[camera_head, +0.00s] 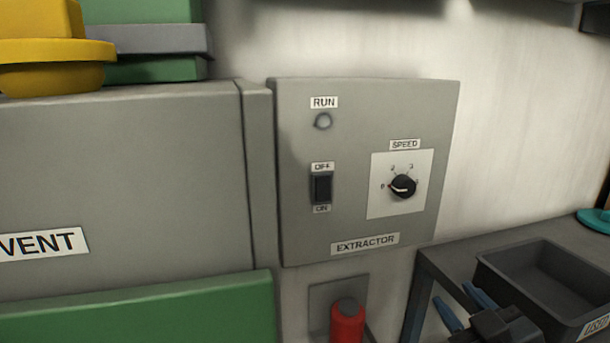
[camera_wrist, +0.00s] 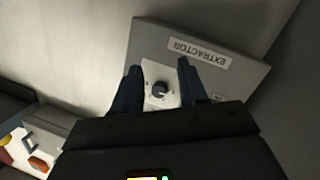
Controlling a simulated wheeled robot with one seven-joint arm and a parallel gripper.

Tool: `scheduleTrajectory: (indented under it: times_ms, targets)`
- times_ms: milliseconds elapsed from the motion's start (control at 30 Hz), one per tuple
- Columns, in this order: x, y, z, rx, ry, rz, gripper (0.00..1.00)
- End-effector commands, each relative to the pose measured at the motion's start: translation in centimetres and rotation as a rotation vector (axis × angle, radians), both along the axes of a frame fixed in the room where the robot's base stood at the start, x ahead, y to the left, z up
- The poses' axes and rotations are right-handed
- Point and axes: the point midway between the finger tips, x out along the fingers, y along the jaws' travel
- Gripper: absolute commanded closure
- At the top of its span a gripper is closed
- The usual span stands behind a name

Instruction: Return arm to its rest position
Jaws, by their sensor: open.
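My gripper (camera_head: 462,308) is at the lower right of the head view, with its blue fingers apart and nothing between them. In the wrist view my gripper (camera_wrist: 158,82) is open, its fingers framing the black speed knob (camera_wrist: 160,89) without visible contact. The grey extractor panel (camera_head: 350,225) is on the wall, above and left of my gripper in the head view; it also shows in the wrist view (camera_wrist: 215,80). The off/on switch (camera_head: 321,188) is black. The run lamp (camera_head: 323,121) looks unlit.
A grey cabinet labelled VENT (camera_head: 120,180) stands at left, with a yellow object (camera_head: 50,50) on top. A red cylinder (camera_head: 347,322) is below the panel. A dark bin (camera_head: 510,265) sits on the bench at right, beside my gripper. A teal object (camera_head: 596,220) lies farther right.

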Motion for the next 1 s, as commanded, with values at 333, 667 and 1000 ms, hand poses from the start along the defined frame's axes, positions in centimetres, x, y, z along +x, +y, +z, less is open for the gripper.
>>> scheduleTrajectory:
  times_ms: [333, 667, 1000]
  targets:
    - [-12.7, 0.7, -7.9, 0.168, 0.067, -0.077, 0.57]
    - [-25.0, 1.1, -10.2, 0.3, 0.114, -0.126, 0.57]
    - [-35.8, 1.4, -8.3, 0.414, 0.155, -0.145, 0.57]
